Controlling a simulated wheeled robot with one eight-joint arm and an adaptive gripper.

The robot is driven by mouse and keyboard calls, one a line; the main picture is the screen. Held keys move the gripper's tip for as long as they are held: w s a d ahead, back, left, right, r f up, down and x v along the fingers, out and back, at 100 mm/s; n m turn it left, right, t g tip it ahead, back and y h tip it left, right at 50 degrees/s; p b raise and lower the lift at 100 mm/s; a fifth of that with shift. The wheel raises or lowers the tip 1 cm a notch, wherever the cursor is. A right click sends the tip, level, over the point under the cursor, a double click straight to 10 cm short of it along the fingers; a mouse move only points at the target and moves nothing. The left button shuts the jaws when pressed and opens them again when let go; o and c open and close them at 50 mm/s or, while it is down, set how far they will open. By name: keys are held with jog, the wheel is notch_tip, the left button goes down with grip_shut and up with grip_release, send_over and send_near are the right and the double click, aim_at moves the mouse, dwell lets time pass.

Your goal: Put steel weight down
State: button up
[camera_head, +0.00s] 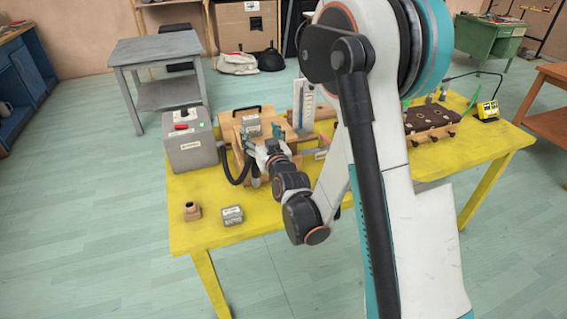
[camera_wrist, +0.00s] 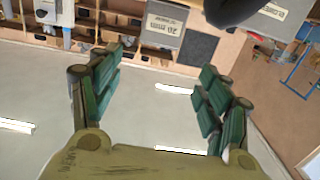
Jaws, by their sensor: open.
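Two small grey labelled blocks show in the head view, and I cannot read which is the steel weight. One grey block (camera_head: 232,215) rests on the front left of the yellow table (camera_head: 205,228). The other grey block (camera_head: 251,122) sits on a wooden box behind my gripper (camera_head: 254,163). In the wrist view my gripper (camera_wrist: 160,98) has its green-padded fingers wide apart, with nothing between them. A grey labelled piece (camera_wrist: 165,22) appears beyond the fingertips, apart from them, beside a dark square patch (camera_wrist: 198,47).
A grey case (camera_head: 190,145) with a red part stands left of my gripper. A small brown piece (camera_head: 192,211) lies beside the front block. A brown board with knobs (camera_head: 430,118) and a yellow device (camera_head: 487,110) are at the right. The front of the table is mostly clear.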

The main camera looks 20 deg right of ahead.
jog(key=s+a+r+g, duration=0.1)
jog(key=s+r+g, duration=0.5)
jog(key=s, duration=0.6)
jog(key=s+d+f+g, duration=0.1)
jog(key=s+g, duration=0.3)
jog(key=s, duration=1.9)
jog(key=shift+g, duration=0.3)
jog(key=shift+d, duration=0.1)
